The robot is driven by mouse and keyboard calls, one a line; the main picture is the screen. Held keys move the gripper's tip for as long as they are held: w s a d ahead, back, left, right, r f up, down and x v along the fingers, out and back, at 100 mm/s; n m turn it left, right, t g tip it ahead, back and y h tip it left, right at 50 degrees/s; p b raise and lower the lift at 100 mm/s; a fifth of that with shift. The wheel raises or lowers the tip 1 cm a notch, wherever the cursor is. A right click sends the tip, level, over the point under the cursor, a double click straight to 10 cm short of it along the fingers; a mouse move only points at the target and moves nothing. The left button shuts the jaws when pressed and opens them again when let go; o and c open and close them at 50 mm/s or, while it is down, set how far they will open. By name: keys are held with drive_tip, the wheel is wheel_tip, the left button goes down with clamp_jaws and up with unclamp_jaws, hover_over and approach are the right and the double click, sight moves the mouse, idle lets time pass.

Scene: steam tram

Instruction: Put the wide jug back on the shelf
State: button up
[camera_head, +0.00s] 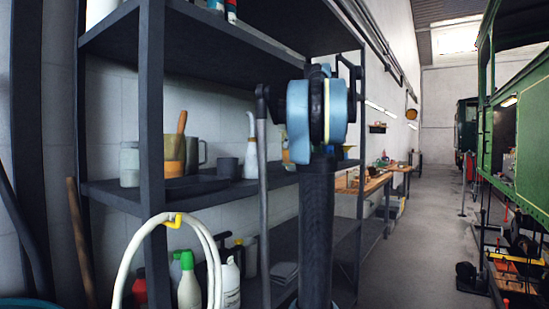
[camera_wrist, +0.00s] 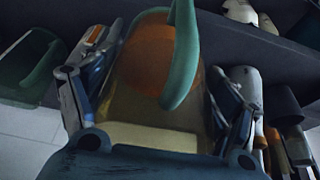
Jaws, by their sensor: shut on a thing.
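In the wrist view, my gripper (camera_wrist: 162,75) is shut on a wide see-through amber vessel with a curved green handle, which I take to be the wide jug (camera_wrist: 140,110). The fingers lie along its left and right sides. An orange round area shows through or inside it. In the head view, my arm hides the gripper and I cannot make out the held jug for certain. The dark metal shelf (camera_head: 112,194) stands at left and centre. Its middle board holds several vessels.
On the middle board are a grey-green mug (camera_head: 129,164), an orange pot (camera_head: 174,158), a dark cup (camera_head: 228,168), a dark tray (camera_head: 190,188) and a white spouted can (camera_head: 251,160). A white hose (camera_head: 133,250) hangs in front.

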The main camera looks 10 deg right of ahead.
drive_tip(key=shift+w+a+f, duration=0.6)
drive_tip(key=shift+w+a, duration=0.6)
drive_tip(key=shift+w+a+f, duration=0.6)
drive_tip(key=shift+w+a, duration=0.6)
drive_tip(key=shift+w+a+f, duration=0.6)
drive_tip(key=shift+w+a, duration=0.6)
drive_tip(key=o, duration=0.9)
drive_tip(key=s+d+r, duration=0.1)
drive_tip(key=s+d, duration=0.2)
drive_tip(key=s+d+r, duration=0.2)
drive_tip(key=s+d, duration=0.1)
drive_tip(key=s+d+r, duration=0.1)
drive_tip(key=s+d, duration=0.2)
drive_tip(key=s, duration=0.1)
drive_tip(key=shift+d+r, duration=0.35)
drive_tip(key=shift+d, duration=0.05)
